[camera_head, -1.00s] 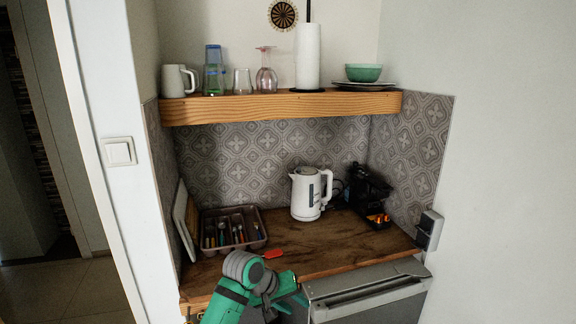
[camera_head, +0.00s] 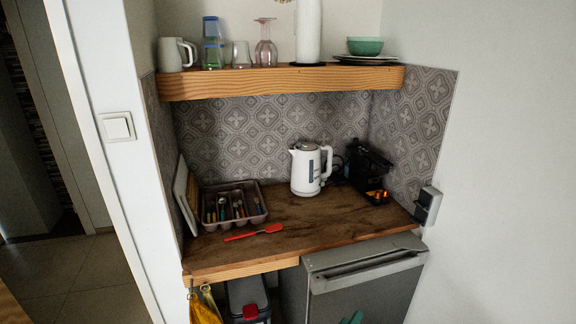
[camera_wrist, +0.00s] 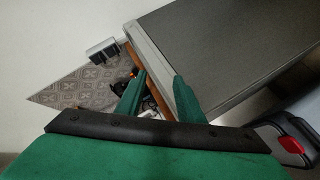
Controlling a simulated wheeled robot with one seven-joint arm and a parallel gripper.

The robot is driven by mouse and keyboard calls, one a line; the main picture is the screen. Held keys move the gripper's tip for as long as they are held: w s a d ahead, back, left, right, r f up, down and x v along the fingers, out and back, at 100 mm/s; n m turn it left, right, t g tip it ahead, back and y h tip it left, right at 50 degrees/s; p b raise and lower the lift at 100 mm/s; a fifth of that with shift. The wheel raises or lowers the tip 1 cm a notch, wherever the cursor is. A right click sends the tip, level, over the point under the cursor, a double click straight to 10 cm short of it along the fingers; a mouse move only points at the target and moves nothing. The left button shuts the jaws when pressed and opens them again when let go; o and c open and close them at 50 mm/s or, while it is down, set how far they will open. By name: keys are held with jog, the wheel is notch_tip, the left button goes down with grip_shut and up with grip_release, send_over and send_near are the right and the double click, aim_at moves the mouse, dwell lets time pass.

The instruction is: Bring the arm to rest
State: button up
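My gripper shows in the wrist view (camera_wrist: 160,77) with its two green fingers apart and nothing between them. In the head view only a small green part of my arm or gripper (camera_head: 352,319) shows at the bottom edge, in front of the grey fridge door. The gripper is low, off the counter. A red spatula (camera_head: 253,232) lies on the wooden counter (camera_head: 340,226) near its front left, clear of my gripper.
A cutlery tray (camera_head: 262,214), a white kettle (camera_head: 305,170) and a black coffee machine (camera_head: 368,170) stand on the counter. The grey fridge (camera_head: 370,284) is below right, also close in the wrist view (camera_wrist: 230,50). A grey bin with a red latch (camera_head: 250,311) stands below left.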

jog(key=s+a+f+n+t+y, duration=0.1)
jog(key=s+a+f+y, duration=0.25)
jog(key=s, duration=0.75)
jog(key=s+a+f+n+t+y, duration=0.1)
jog(key=s+a+f+y, duration=0.3)
jog(key=s, duration=0.7)
jog(key=s+a+r+m, duration=0.3)
jog(key=s+a+r, duration=0.1)
jog(key=s, duration=0.6)
jog(key=s+a+r+m+t, duration=0.1)
jog(key=s+a+r+m, duration=0.2)
jog(key=s+a, duration=0.3)
jog(key=s+r+y, duration=0.1)
jog(key=s, duration=0.2)
jog(key=shift+s, duration=0.4)
